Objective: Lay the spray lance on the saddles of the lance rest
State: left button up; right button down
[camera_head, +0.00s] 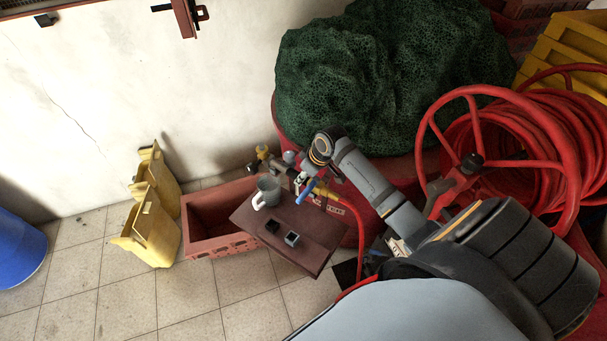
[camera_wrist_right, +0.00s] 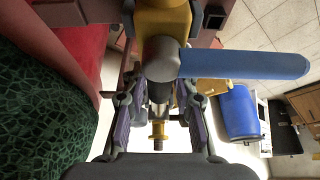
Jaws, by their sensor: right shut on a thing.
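The spray lance has a blue grip (camera_head: 308,190) and a brass-coloured end (camera_head: 262,152); a red hose runs down from it. My right gripper (camera_head: 301,178) is shut on the lance, above the far edge of a brown tabletop. In the right wrist view the lance's blue grip (camera_wrist_right: 245,65) sticks out to the right, with its yellow and grey body between the fingers (camera_wrist_right: 160,88). A reddish-brown wall bracket with black hooks (camera_head: 185,17) shows at the top edge; I cannot tell if it is the lance rest. My left gripper is out of view.
A red-brown crate (camera_head: 222,247) and yellow canisters (camera_head: 155,225) stand left. A green net-covered heap (camera_head: 390,75) and red hose reel (camera_head: 520,150) crowd the right. Floor is free at lower left.

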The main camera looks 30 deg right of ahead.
jog(key=shift+f, duration=0.25)
dwell(0.5)
jog(key=c, duration=1)
grip_release()
jog(key=shift+o, duration=0.2)
jog(key=shift+s+f, duration=0.1)
notch_tip(320, 180, up, 10)
jog(key=shift+r, duration=0.1)
